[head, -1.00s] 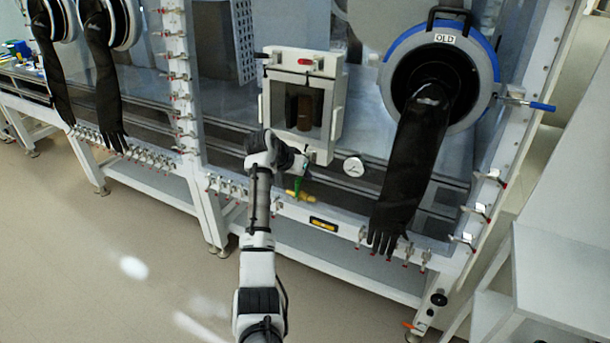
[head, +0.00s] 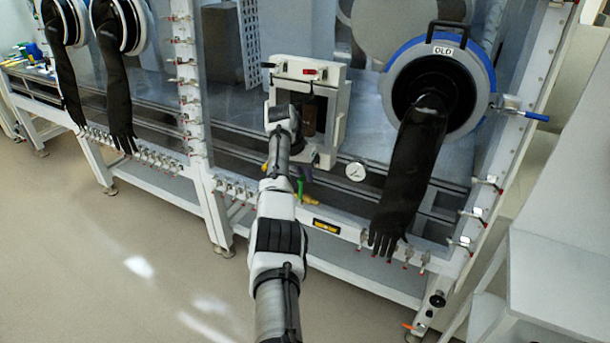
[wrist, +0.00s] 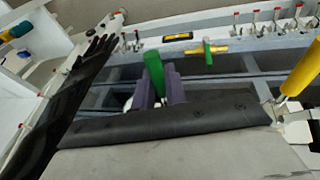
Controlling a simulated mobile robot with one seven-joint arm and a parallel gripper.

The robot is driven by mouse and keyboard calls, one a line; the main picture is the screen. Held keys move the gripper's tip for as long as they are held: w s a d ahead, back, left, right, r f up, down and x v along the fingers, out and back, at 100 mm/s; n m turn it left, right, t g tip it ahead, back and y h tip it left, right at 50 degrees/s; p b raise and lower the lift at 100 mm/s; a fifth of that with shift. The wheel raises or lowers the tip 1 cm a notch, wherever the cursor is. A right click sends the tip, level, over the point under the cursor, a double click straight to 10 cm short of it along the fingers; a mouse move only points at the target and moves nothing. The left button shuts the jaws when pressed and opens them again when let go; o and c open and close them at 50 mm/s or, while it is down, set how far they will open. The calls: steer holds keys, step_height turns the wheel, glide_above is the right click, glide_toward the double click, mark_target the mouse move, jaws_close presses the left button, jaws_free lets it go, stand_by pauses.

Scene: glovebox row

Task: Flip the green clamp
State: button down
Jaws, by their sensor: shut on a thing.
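The green clamp (wrist: 153,68) shows in the wrist view as a long green handle standing between the purple fingers of my gripper (wrist: 158,85). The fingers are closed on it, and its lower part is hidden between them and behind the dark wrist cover. In the head view my wrist (head: 284,120) is in front of the small white-framed chamber and hides the fingers and the clamp.
A green-handled brass valve (wrist: 207,52) sits on the rail beside my gripper, also visible in the head view (head: 300,186). A black glove (head: 410,170) hangs further right. A yellow handle (wrist: 303,68) is close by.

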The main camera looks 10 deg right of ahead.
steer(key=shift+r, duration=0.2)
steer(key=shift+w+d+r, duration=0.1)
steer(key=shift+w+r, duration=0.05)
steer(key=shift+r, duration=0.2)
stand_by(0.5)
steer(key=c, duration=1.6)
jaws_free()
steer(key=shift+o, duration=0.5)
steer(key=shift+d+f+g+y, duration=0.1)
steer(key=shift+f+g+y, duration=0.1)
steer(key=shift+g+y, duration=0.1)
steer(key=shift+f, duration=0.1)
